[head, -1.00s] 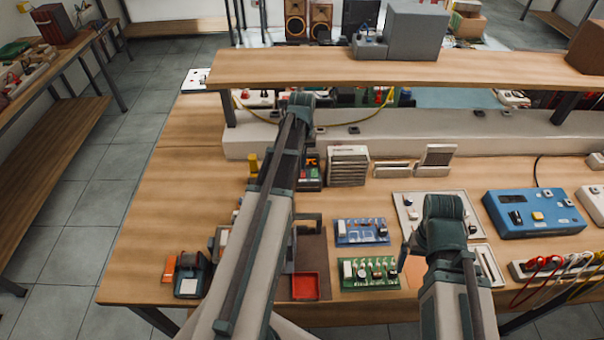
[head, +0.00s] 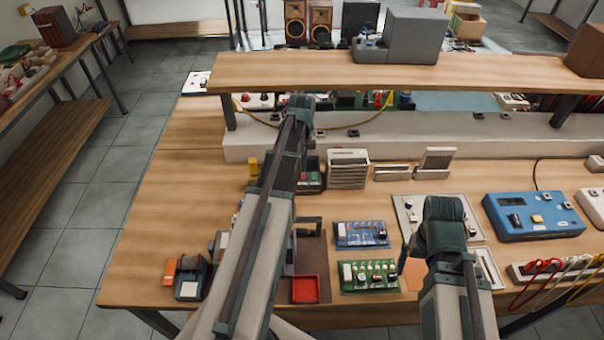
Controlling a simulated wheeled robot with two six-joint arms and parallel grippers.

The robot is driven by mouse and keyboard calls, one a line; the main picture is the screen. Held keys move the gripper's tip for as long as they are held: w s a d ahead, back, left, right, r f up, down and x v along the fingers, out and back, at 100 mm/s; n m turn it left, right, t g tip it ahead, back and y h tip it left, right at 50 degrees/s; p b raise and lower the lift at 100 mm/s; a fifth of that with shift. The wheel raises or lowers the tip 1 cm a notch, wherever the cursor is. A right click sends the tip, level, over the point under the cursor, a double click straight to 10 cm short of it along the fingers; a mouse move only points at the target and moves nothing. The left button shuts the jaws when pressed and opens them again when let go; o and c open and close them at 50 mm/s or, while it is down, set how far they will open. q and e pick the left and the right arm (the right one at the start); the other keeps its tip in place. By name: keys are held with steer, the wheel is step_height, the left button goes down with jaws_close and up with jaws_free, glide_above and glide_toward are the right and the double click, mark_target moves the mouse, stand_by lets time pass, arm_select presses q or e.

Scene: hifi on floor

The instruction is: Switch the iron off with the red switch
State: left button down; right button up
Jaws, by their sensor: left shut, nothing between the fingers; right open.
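I cannot make out the iron or its red switch for certain. A small dark unit with red and green patches (head: 313,178) stands on the bench just right of my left arm, partly hidden by it. A dark device with a pale front panel (head: 190,285) stands at the front left of the bench, beside an orange piece. My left arm reaches forward over the bench, and my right arm is bent low at the front right.
A red tray (head: 305,289) lies at the bench front, near a blue circuit board (head: 361,235) and a green one (head: 369,275). A blue instrument (head: 532,214) stands on the right. A raised wooden shelf (head: 400,72) crosses the back.

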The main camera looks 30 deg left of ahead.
mark_target(302, 174)
arm_select(q)
step_height(302, 174, up, 6)
steer(key=p, duration=0.5)
steer(key=shift+f, duration=0.1)
steer(key=s+d+m, duration=0.5)
steer(key=s+d, duration=0.3)
steer(key=d, duration=0.7)
steer(key=s+d+m+y, duration=0.1)
steer(key=s+d+m, duration=0.4)
steer(key=d, duration=1)
steer(key=s, duration=0.3)
steer(key=shift+s+d, duration=0.25)
